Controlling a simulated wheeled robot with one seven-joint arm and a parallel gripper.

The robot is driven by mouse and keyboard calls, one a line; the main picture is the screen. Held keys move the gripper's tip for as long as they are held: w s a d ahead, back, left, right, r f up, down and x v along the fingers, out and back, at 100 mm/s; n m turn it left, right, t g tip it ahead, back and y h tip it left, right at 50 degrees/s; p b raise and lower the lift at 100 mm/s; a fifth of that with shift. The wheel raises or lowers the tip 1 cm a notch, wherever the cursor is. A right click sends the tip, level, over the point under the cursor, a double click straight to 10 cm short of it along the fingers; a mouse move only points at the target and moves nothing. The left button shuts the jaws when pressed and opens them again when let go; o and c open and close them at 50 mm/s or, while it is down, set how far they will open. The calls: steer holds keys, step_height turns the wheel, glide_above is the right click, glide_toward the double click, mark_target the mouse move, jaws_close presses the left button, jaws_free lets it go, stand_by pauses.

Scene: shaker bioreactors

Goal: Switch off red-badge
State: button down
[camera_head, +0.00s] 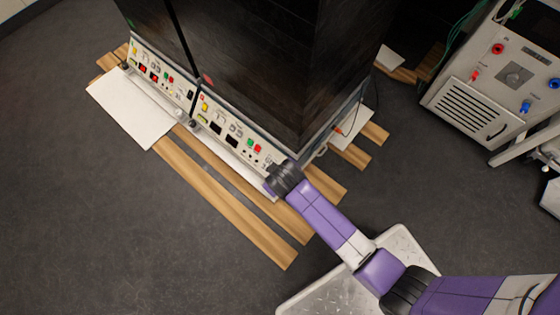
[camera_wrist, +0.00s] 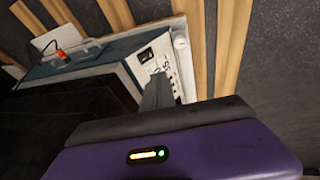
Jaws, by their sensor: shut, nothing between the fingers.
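Two dark shaker cabinets stand side by side in the head view, each with a pale control panel along its lower front. A small red badge (camera_head: 207,79) is on the right cabinet (camera_head: 265,60), near the seam. Its panel (camera_head: 228,131) carries yellow, green and red buttons and dark displays. My gripper (camera_head: 272,168) is at the right end of this panel, mostly hidden by my wrist. In the wrist view, my gripper (camera_wrist: 158,88) is shut and empty, pointing at the panel end (camera_wrist: 162,62). A black switch (camera_wrist: 147,54) shows just beyond its tip; contact cannot be told.
The left cabinet's panel (camera_head: 152,72) has similar buttons. Wooden slats (camera_head: 230,205) and a white board (camera_head: 125,110) lie on the dark floor in front. A grey machine (camera_head: 505,75) with red and blue ports stands at the right. An orange cable plug (camera_wrist: 62,54) is on the cabinet's side.

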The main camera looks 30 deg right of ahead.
steer(key=b+x, duration=0.2)
steer(key=x, duration=0.1)
steer(key=b+x, duration=0.2)
steer(key=x, duration=0.2)
steer(key=d+b+x, duration=0.1)
steer(key=b+x, duration=0.1)
steer(key=x, duration=0.1)
steer(key=shift+d+f, duration=0.1)
steer(key=shift+f, duration=0.25)
steer(key=shift+d+f, duration=0.3)
steer(key=shift+d, duration=0.1)
steer(key=shift+w+f, duration=0.1)
steer(key=shift+f, duration=0.05)
steer(key=shift+r+p, duration=0.8)
steer(key=shift+p, duration=0.05)
